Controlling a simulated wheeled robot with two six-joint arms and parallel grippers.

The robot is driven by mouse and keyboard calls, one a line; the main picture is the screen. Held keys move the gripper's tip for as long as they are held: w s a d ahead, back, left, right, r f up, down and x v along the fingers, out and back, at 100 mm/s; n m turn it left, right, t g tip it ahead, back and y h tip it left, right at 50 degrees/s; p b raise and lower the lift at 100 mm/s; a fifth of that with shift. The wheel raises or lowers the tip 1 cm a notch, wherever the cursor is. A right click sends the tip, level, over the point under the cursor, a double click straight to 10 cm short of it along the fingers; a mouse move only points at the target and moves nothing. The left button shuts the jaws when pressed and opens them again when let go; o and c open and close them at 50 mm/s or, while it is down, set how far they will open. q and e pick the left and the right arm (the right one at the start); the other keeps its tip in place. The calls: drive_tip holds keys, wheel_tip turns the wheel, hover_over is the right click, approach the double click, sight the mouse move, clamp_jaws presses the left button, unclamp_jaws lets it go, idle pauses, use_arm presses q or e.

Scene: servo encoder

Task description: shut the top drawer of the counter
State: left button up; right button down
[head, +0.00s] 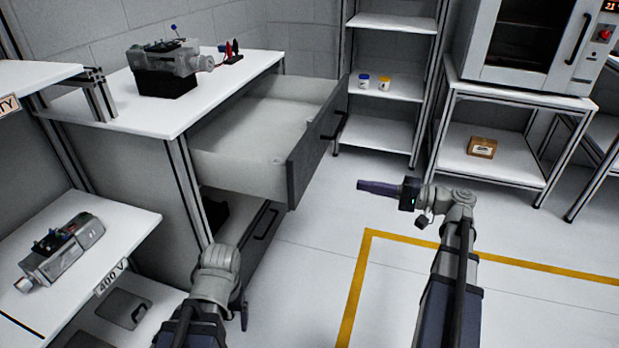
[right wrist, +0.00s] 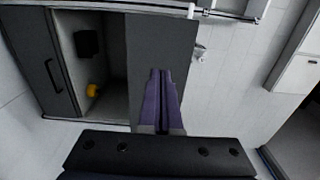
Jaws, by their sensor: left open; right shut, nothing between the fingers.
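The counter (head: 150,128) stands at the left with its top drawer (head: 245,135) pulled far out and looking empty. The drawer's dark front (head: 308,160) carries a black handle (head: 334,126) and faces right. My right gripper (head: 362,186) is shut and empty, to the right of the drawer front and apart from it, its purple fingers pointing left. In the right wrist view its fingers (right wrist: 160,85) overlap a dark panel (right wrist: 160,45), which seems to be the top drawer's front. My left arm's wrist shows below the drawer, but its gripper is hidden.
A lower drawer (head: 262,232) beneath is also partly out; black and yellow things (right wrist: 93,90) lie in it. A device (head: 165,65) stands on the counter top. A shelf rack (head: 385,132) stands behind. The floor at the right is clear.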

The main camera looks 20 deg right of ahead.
sight(302, 174)
drive_tip(key=x, duration=1.4)
drive_tip(key=shift+a, duration=0.15)
drive_tip(key=x, duration=2.9)
drive_tip(key=shift+w, duration=0.15)
drive_tip(key=shift+w+r, duration=0.1)
drive_tip(key=shift+w, duration=0.05)
